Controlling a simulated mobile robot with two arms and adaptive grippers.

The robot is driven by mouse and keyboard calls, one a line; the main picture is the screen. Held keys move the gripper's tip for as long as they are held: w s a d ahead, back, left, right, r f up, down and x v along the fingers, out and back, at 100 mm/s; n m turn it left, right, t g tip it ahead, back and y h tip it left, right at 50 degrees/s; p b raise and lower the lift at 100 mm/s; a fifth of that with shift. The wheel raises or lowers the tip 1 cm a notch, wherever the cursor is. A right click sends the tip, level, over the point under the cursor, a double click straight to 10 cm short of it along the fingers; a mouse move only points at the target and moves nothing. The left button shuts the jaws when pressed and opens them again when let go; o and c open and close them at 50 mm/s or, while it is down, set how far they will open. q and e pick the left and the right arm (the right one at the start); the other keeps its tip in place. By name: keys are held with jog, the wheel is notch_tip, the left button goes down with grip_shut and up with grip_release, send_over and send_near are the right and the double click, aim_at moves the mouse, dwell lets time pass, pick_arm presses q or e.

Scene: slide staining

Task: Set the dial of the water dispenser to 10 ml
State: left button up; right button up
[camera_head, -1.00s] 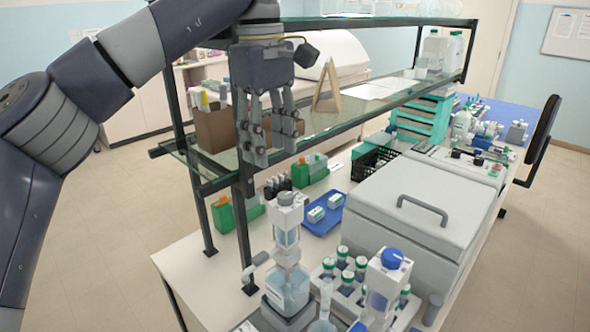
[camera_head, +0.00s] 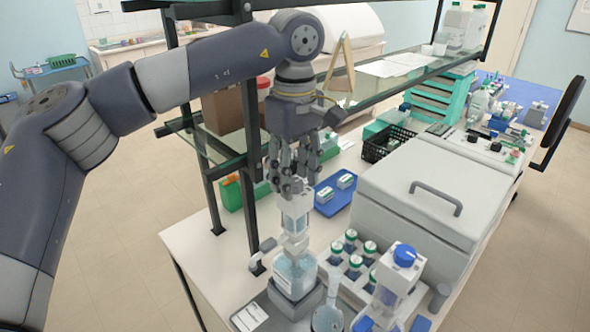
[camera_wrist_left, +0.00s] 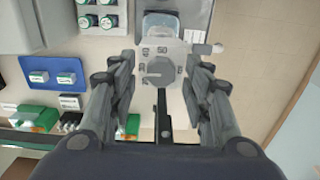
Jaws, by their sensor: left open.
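The water dispenser (camera_head: 296,215) is a white-topped pump on a bottle of pale blue liquid (camera_head: 294,278), at the front of the bench. Its round grey dial (camera_wrist_left: 160,71) faces the left wrist camera, with small numbers around it; I cannot tell its setting. My left gripper (camera_head: 286,188) points straight down just above the dispenser's top. In the left wrist view its fingers (camera_wrist_left: 158,95) are apart, one on each side of the dial, with nothing held. I cannot tell if they touch it. My right gripper does not show.
A second dispenser with a blue dial (camera_head: 404,255) stands to the right. A rack of green-capped bottles (camera_head: 349,268) is between them. A large lidded grey box (camera_head: 420,220) fills the right side. A glass shelf on dark posts (camera_head: 216,195) stands close behind my arm.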

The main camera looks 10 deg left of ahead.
pick_arm(q)
jog(key=shift+s, duration=0.1)
jog(key=shift+f, duration=0.1)
jog(key=c, duration=0.8)
jog(key=shift+c, duration=1.3)
jog(key=shift+n+b, duration=0.4)
jog(key=shift+n, duration=0.2)
jog(key=n+b, duration=0.1)
jog(key=n, duration=0.3)
jog(key=shift+b, duration=0.35)
jog(key=n+b, duration=0.1)
jog(key=n, duration=0.3)
jog(key=shift+n, duration=0.3)
jog(key=n+b, duration=0.1)
jog(key=n, duration=0.4)
jog(key=shift+b, duration=0.4)
jog(key=shift+n, duration=1.2)
jog(key=shift+n+b, duration=0.3)
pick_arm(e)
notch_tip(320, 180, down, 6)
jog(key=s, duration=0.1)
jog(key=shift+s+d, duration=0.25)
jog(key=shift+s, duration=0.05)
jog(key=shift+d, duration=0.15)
